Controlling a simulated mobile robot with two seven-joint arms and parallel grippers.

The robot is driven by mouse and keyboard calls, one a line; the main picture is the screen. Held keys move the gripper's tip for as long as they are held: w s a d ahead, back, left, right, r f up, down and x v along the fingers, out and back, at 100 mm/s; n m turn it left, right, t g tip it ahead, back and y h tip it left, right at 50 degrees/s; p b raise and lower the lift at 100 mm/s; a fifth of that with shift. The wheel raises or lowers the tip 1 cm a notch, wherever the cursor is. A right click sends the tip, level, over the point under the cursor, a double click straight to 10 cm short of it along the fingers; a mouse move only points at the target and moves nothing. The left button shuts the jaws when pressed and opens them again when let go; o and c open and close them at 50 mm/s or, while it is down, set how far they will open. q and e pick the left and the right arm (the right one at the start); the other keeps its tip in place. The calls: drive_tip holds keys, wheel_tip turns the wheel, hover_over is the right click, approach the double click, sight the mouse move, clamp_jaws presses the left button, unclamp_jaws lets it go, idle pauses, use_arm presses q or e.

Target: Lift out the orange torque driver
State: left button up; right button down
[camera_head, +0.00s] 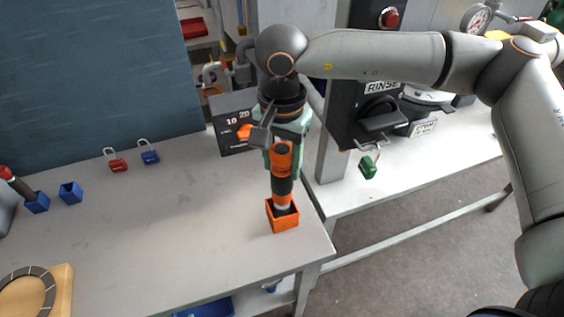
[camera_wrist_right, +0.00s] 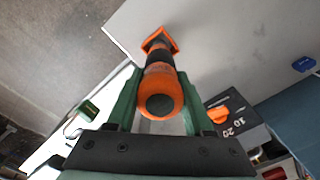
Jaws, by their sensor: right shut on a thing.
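The orange torque driver (camera_head: 282,186) stands upright, with an orange and black handle and a pale collar low down. Its lower end is at the mouth of the square orange holder (camera_head: 284,221) near the table's right edge; how deep it sits is hidden. My right gripper (camera_head: 284,150), with green fingers, is shut on the driver's upper part from above. In the right wrist view the driver's rounded orange end (camera_wrist_right: 161,98) is between the fingers (camera_wrist_right: 160,110), with the orange holder (camera_wrist_right: 158,41) beyond it. My left gripper is not in view.
Red (camera_head: 118,164) and blue (camera_head: 149,156) padlocks, blue holders (camera_head: 70,193) and a round wooden-based dial (camera_head: 30,293) are at left. The table's middle is clear.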

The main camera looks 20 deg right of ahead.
sight(282, 149)
drive_tip(key=shift+r+p, duration=0.7)
drive_tip(key=shift+r, duration=0.95)
